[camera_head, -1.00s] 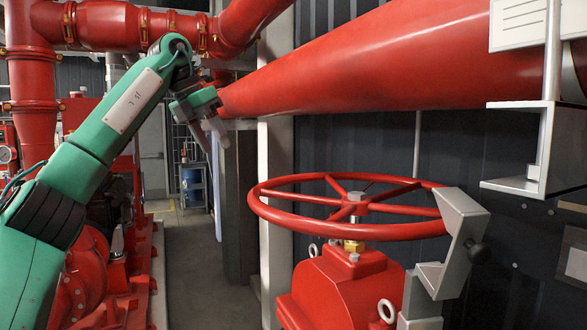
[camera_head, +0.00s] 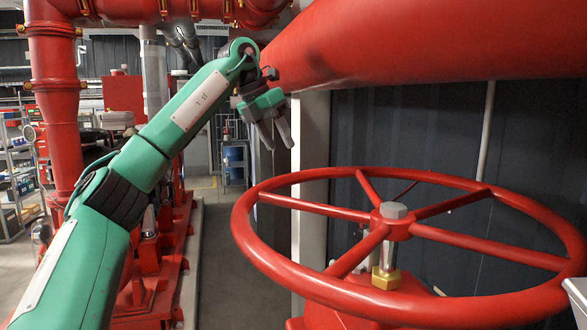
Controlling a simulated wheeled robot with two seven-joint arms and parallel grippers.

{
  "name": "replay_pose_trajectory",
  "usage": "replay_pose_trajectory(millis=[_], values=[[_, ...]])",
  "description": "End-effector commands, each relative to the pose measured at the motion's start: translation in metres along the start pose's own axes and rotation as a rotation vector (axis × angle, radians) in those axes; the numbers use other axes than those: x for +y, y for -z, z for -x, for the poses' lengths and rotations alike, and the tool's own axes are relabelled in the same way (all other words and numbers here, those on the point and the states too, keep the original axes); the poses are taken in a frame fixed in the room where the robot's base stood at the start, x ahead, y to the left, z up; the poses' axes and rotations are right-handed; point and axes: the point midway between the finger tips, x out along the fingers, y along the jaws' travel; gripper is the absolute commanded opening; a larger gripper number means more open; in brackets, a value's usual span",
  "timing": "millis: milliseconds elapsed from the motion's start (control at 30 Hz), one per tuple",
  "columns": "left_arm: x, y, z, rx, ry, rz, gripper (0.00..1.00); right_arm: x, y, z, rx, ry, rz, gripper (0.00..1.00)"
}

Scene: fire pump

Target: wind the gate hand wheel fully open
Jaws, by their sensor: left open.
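The red gate hand wheel (camera_head: 300,206) fills the lower right, lying nearly flat, with several spokes meeting at a grey hub nut (camera_head: 393,211) above a brass collar (camera_head: 386,278). My left arm comes in from the lower left. My left gripper (camera_head: 277,143) is open and empty, its fingers pointing down above and beyond the wheel's far left rim in the picture, apart from it. The red valve body under the wheel is mostly hidden by it.
A thick red pipe (camera_head: 430,40) runs across above the wheel. A pale post (camera_head: 312,160) stands behind the rim, beside a dark corrugated wall (camera_head: 420,130). Red pump machinery lies left. A grey floor aisle (camera_head: 225,240) is clear.

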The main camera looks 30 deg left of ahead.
Motion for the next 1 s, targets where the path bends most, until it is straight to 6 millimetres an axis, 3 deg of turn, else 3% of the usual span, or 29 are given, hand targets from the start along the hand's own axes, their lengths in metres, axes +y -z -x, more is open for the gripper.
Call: replay_pose_trajectory(millis=[200, 400, 600, 867, 1000], values=[[0.0, 0.0, -0.045, 0.005, 0.0, 0.0, 0.49, 0.001, 0.005, 0.017, 0.006, 0.0, 0.0, 0.0], [0.0, 0.0, -0.076, 0.003, 0.0, 0.002, 0.49, 0.0, 0.006, 0.027, 0.005, 0.0, 0.0, 0.0], [0.0, 0.0, -0.088, 0.001, 0.0, 0.001, 0.49, -0.001, 0.005, 0.029, 0.004, 0.002, -0.001, 0.0], [0.0, 0.0, -0.09, 0.0, 0.001, 0.001, 0.49, -0.003, 0.004, 0.029, 0.002, 0.003, -0.001, 0.0], [0.0, 0.0, -0.089, 0.0, 0.0, 0.001, 0.21, -0.003, 0.004, 0.029, 0.002, 0.003, -0.001, 0.0]])
